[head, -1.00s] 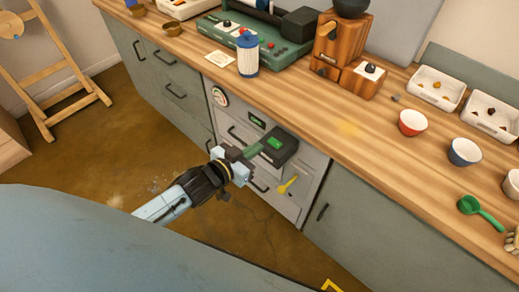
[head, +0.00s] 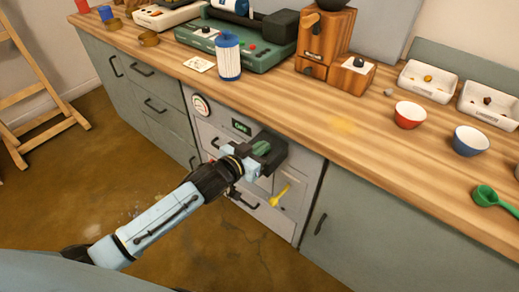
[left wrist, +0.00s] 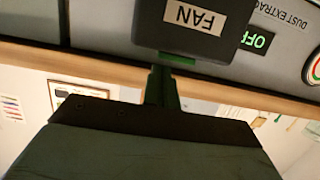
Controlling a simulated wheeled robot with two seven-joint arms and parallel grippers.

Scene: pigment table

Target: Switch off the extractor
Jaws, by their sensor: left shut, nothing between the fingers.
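The extractor (head: 205,127) is a grey unit set under the worktop, with a round gauge (head: 201,105) and a small display (head: 241,126) that reads OFF in green. A black switch box (head: 278,153) sticks out from its front. In the left wrist view the box carries an upside-down FAN label (left wrist: 194,17). My left gripper (head: 261,148) is shut and empty, its fingertips at the front of the box. In the left wrist view its dark fingers (left wrist: 162,85) reach the box's edge; the exact contact is hidden. My right gripper is not in view.
The wooden worktop (head: 340,125) overhangs above, with a blue-and-white canister (head: 229,58), a red bowl (head: 409,114) and a blue bowl (head: 470,141). The floor in front is open.

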